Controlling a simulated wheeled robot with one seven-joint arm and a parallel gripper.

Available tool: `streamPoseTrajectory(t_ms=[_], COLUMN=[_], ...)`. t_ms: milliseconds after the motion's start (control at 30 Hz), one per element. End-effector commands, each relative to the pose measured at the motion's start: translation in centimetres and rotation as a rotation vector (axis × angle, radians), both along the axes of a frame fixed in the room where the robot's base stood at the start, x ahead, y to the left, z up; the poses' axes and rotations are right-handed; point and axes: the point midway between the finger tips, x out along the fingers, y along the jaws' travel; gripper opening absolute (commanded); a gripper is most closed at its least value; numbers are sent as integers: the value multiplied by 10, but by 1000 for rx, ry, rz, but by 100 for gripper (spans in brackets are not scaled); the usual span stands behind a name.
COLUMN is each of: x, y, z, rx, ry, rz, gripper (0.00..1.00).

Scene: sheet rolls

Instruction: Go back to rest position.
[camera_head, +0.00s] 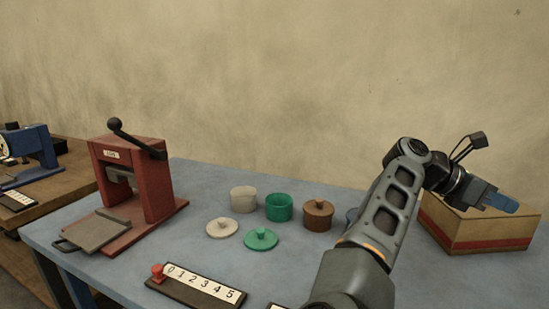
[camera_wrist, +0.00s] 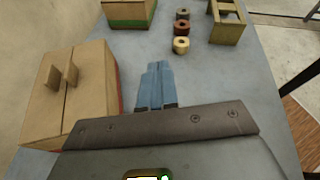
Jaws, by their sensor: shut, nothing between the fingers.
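My gripper (camera_head: 503,202) is at the right of the head view, its blue fingers together and empty. In the wrist view the shut blue fingers (camera_wrist: 158,68) point away over the blue-grey table (camera_wrist: 215,80). My arm crosses the right part of the head view and hides some of the table.
A red lever press (camera_head: 135,185) stands at the left. A number strip (camera_head: 198,286) lies in front. The wrist view shows small spools (camera_wrist: 181,28), a wooden stand (camera_wrist: 226,24) and a green-striped box (camera_wrist: 130,16).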

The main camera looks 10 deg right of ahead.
Motion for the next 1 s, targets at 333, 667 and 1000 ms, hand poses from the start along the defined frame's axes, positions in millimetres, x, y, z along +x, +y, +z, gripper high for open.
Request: streamPoseTrajectory(t_ms=[333,667,1000], x=[-67,-96,-115], y=[-41,-17,47], z=[42,68,45], rx=[-426,-782,-1086], ry=[450,948,1471], rz=[64,143,234], gripper=[0,0,0])
